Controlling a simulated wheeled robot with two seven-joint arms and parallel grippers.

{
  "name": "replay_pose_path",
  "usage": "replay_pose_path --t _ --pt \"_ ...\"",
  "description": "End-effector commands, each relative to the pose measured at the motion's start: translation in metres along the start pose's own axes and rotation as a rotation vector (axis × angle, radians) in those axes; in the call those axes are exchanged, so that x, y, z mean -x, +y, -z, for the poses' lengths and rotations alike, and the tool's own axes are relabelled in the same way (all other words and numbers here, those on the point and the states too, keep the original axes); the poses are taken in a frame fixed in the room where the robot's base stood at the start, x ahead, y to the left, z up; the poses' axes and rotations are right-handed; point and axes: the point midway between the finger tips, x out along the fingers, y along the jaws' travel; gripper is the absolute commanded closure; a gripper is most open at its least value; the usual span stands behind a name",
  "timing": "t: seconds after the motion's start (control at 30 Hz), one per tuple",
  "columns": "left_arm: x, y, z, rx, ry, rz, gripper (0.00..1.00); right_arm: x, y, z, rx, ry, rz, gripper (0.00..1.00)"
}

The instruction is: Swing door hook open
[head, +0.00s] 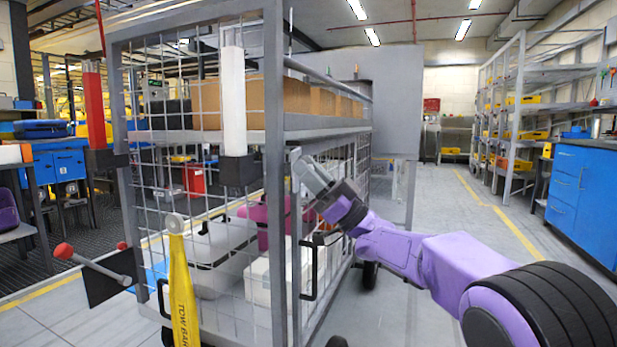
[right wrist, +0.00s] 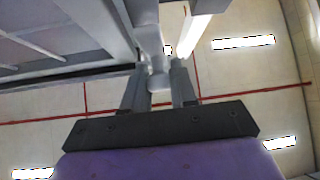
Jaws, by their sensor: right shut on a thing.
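The wire-mesh cart (head: 275,190) stands left of centre in the head view, with its mesh front door (head: 133,190) facing me. My right gripper (head: 300,168) is at the cart's right front post, just below the upper shelf. In the right wrist view its two fingers (right wrist: 159,88) are closed around a pale grey rounded piece, which I take for the door hook (right wrist: 158,72). In the head view the gripper and my purple arm mostly hide the hook. My left gripper is not in view.
A yellow tow bar (head: 182,290) stands upright before the cart. A black handle (head: 312,268) sits on its right front edge. Boxes (head: 300,97) fill the upper shelf. Blue cabinets (head: 580,190) stand at the right. The floor between cart and cabinets is clear.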

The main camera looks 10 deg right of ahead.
Motion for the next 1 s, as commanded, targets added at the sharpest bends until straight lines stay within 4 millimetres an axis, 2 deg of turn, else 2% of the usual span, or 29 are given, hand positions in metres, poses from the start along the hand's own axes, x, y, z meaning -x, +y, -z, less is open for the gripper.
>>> replay_pose_path --t 0.33,0.37,0.4,0.43,0.77,0.87,1.0 --pt "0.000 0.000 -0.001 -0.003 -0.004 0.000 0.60 0.000 0.000 0.000 0.003 -0.002 0.001 1.00" --pt "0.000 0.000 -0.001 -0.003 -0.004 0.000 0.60 0.000 0.000 0.000 0.003 -0.002 0.001 0.67" --pt "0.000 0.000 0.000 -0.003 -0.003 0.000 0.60 0.000 0.000 0.000 0.003 -0.001 0.001 0.54" --pt "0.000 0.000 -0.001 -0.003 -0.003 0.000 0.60 0.000 0.000 0.000 0.003 -0.001 0.001 0.49" --pt "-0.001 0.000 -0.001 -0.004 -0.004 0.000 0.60 0.005 0.001 0.000 0.002 -0.001 -0.001 0.49" --pt "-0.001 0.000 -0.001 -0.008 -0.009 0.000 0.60 0.021 0.001 -0.001 0.001 -0.003 -0.002 0.49" --pt "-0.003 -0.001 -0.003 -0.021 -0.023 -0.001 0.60 0.056 0.001 -0.001 0.000 -0.001 -0.004 0.49"
